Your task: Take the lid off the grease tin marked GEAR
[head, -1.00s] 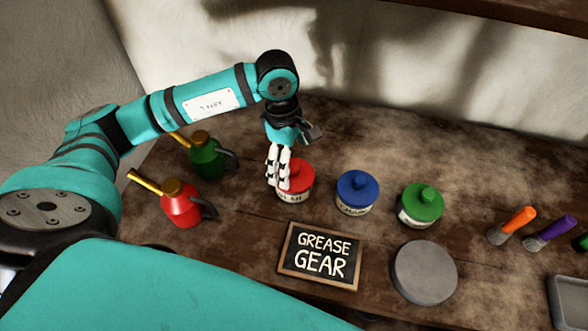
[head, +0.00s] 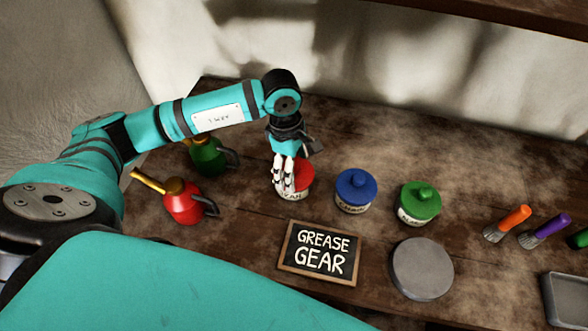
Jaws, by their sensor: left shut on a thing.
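A tin with a red lid (head: 304,177) stands on the bench, left of the other tins. Its pale label is partly hidden by my fingers, and I cannot read it fully. My left gripper (head: 284,189) reaches down over this tin, its white fingers shut on the red lid. The lid appears to sit on the tin; the fingers hide its knob and left side. A small board (head: 319,252) in front reads GREASE GEAR. A blue-lidded tin (head: 356,187) and a green-lidded tin (head: 419,200) stand to the right, their labels too small to read surely. My right gripper is not in view.
A round grey disc (head: 421,268) lies right of the board. A red oil can (head: 182,202) and a green one (head: 206,157) stand left of my gripper. Brushes (head: 512,222) and a grey tray (head: 568,300) are at the right. The bench behind the tins is clear.

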